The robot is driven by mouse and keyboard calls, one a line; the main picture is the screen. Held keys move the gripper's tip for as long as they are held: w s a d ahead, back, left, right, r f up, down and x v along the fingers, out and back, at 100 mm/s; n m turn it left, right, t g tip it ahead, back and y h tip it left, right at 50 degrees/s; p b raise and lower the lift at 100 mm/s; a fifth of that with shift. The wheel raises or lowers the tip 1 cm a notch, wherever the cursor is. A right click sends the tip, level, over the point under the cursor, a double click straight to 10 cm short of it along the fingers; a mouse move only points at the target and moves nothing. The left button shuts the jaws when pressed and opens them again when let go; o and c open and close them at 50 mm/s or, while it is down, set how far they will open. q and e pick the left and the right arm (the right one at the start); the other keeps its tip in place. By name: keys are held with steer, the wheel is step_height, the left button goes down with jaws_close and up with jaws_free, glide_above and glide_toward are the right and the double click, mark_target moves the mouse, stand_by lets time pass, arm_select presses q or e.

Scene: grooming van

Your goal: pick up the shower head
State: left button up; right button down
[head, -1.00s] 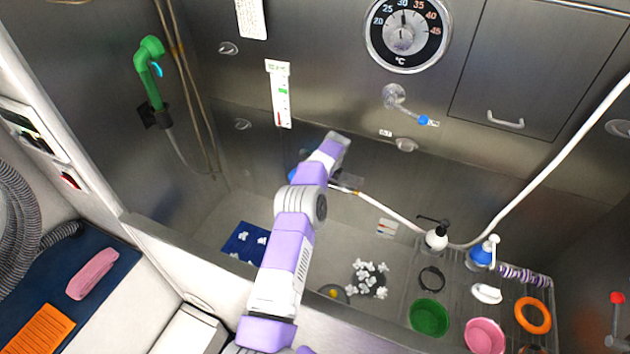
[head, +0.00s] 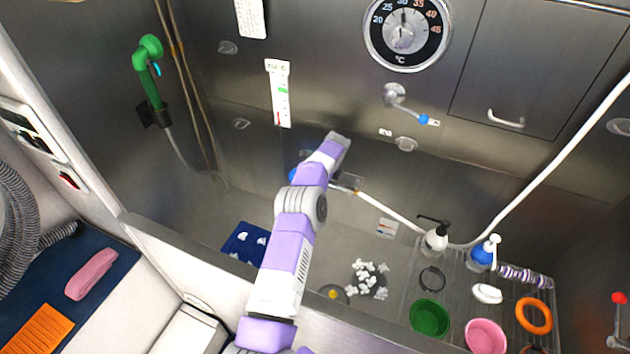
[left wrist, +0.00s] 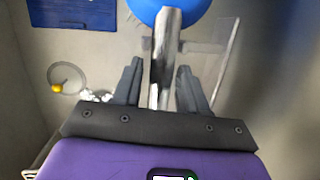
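A shower head with a round blue head (left wrist: 190,12) and a straight grey handle (left wrist: 160,70) shows in the left wrist view. In the head view a bit of blue (head: 293,174) shows beside my left arm, which hides most of it. My left gripper (left wrist: 160,66) is open, with one dark finger on each side of the grey handle; I cannot tell whether they touch it. In the head view my arm hides the gripper. A green shower head (head: 148,72) hangs upright in a dark holder on the left wall. My right gripper is not in view.
A white hose (head: 545,170) runs from the right down to near my left gripper. A wire rack (head: 408,290) at right holds bottles, a green bowl (head: 430,316), a pink bowl (head: 484,335) and an orange ring (head: 533,315). A blue mat (head: 238,240) lies in the tub.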

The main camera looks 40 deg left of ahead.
arm_select(q)
jaws_close()
steer(key=shift+r, duration=0.1)
steer(key=shift+r+p, duration=0.25)
steer(key=shift+p, duration=0.2)
step_height(320, 180, up, 15)
steer(key=p, duration=0.6)
steer(key=shift+f, duration=0.1)
